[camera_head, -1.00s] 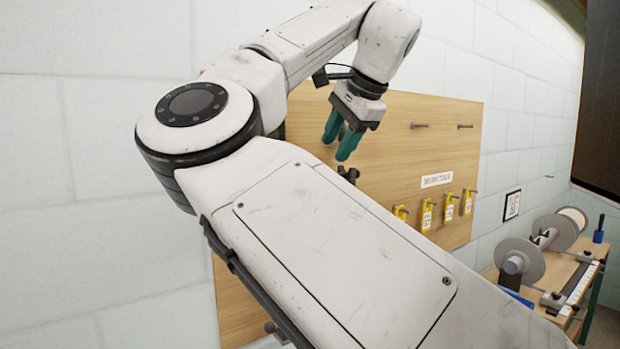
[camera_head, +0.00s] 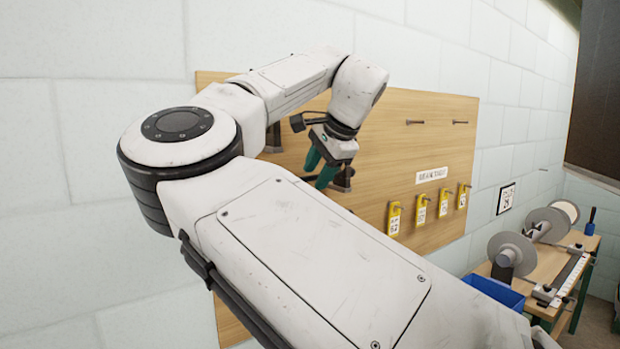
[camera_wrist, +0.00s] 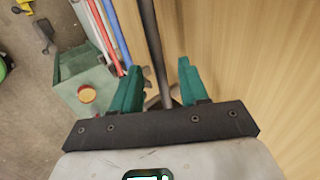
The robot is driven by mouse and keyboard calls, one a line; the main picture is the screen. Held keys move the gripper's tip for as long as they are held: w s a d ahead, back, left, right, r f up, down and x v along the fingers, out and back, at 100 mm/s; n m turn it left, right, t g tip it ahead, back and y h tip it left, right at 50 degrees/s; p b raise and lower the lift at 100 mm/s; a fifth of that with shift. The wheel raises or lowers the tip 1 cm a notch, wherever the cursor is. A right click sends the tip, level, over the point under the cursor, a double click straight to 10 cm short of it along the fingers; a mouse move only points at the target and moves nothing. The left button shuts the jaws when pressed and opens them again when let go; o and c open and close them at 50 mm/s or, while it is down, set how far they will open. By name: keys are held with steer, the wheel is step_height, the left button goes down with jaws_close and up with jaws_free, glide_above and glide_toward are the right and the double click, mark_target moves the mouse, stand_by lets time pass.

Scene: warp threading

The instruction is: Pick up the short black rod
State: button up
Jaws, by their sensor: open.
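A dark grey-black rod (camera_wrist: 152,40) runs lengthwise down the wrist view, passing between the teal fingers of my gripper (camera_wrist: 158,84). The fingers are open, with a gap on each side of the rod in the picture. I cannot tell from this view how deep the rod lies between them, or its full length. In the head view my gripper (camera_head: 319,168) points downward in front of the wooden board, beside a dark bracket (camera_head: 344,180). The rod cannot be made out in the head view.
Blue and red rods (camera_wrist: 112,35) stand left of the dark rod, near a green box (camera_wrist: 85,75). The wooden board (camera_head: 420,150) carries pegs and yellow tags (camera_head: 421,210). A bench with grey reels (camera_head: 510,255) and a blue bin (camera_head: 492,292) stands right.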

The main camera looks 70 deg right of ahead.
jaws_close()
steer(key=shift+r, duration=0.15)
stand_by(0.4)
